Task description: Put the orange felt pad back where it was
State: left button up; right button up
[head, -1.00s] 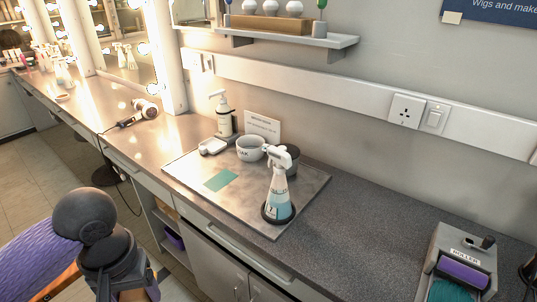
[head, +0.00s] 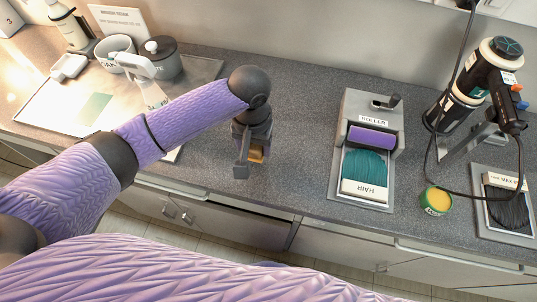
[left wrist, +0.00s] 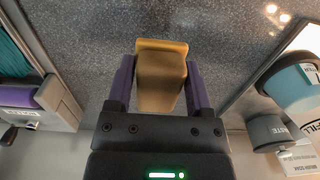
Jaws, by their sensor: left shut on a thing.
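My left gripper (head: 246,165) is over the grey counter, between the metal tray on the left and the roller stand on the right. It is shut on the orange felt pad (head: 257,155), which shows as a small orange piece at the fingers. In the left wrist view the pad (left wrist: 162,78) is a golden-orange block between the two purple fingers (left wrist: 160,85), with speckled counter beyond it. I cannot tell how high it is above the counter. My right gripper is not in view.
Right are the roller stand (head: 388,108), hair tray (head: 333,185), green tin (head: 436,200) and a cable. Counter around my gripper is clear.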

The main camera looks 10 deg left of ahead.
aim_at(255, 167)
pick_arm(q)
notch_tip(255, 167, down, 6)
jog(key=b, duration=0.2)
jog(key=shift+s+a+f+b, duration=0.1)
jog(key=shift+f+b, duration=0.15)
jog(key=shift+b, duration=0.05)
jog(key=shift+r, duration=0.15)
jog(key=o, duration=1.3)
jog(key=shift+o, duration=0.2)
notch_tip(255, 167, up, 12)
jog(key=p, duration=0.5)
jog(key=shift+p, duration=0.35)
